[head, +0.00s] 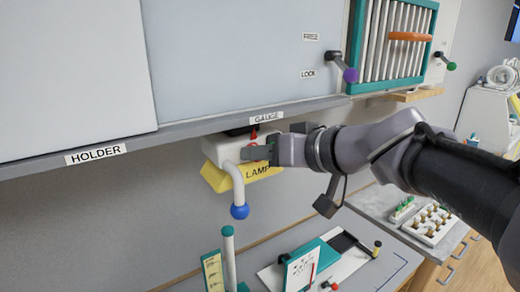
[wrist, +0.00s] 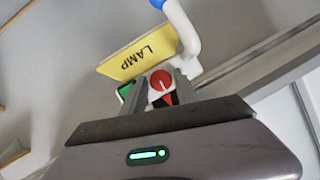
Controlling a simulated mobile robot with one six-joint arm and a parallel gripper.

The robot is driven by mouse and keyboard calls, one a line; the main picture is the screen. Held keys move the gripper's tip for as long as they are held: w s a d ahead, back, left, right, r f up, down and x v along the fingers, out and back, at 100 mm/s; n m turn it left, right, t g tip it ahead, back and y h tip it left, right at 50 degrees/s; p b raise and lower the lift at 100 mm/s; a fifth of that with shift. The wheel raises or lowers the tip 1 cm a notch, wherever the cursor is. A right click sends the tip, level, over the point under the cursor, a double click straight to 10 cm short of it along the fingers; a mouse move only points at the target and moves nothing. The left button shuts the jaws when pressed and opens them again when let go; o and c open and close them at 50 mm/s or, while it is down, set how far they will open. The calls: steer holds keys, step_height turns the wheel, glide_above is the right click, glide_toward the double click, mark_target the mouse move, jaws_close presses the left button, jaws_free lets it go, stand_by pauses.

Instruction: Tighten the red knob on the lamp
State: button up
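The lamp is a white box (head: 215,150) under the shelf edge, with a yellow LAMP plate (head: 218,180). In the wrist view the plate (wrist: 138,56) is tilted above the red knob. The red knob (wrist: 161,80) is round with a pale line across its face. In the head view it is mostly hidden by my gripper (head: 258,153), which is at the lamp's right side. In the wrist view my gripper (wrist: 159,82) has its fingers apart, one on each side of the knob. I cannot tell whether they touch it.
A white bent arm (head: 237,183) with a blue ball (head: 239,212) hangs in front of the lamp. The grey shelf edge (head: 190,132) runs just above. A red pointer (head: 254,134) sits close by. Below is a workbench (head: 385,262) with teal fixtures.

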steer(key=shift+s+d, duration=0.15)
steer(key=shift+r, duration=0.1)
jaws_close()
steer(key=m+y+b, duration=0.2)
steer(key=m+b, duration=0.3)
steer(key=b, duration=0.1)
steer(key=m+y+b, duration=0.2)
steer(key=m+b, duration=0.2)
steer(key=b, duration=0.2)
steer(key=f+m+t+y+b, duration=0.1)
steer(key=m+y+b, duration=0.2)
steer(key=m+b, duration=0.2)
steer(key=shift+d+m+b, duration=0.15)
steer(key=shift+m+b, duration=0.15)
steer(key=shift+b, duration=0.4)
steer(key=shift+r, duration=0.15)
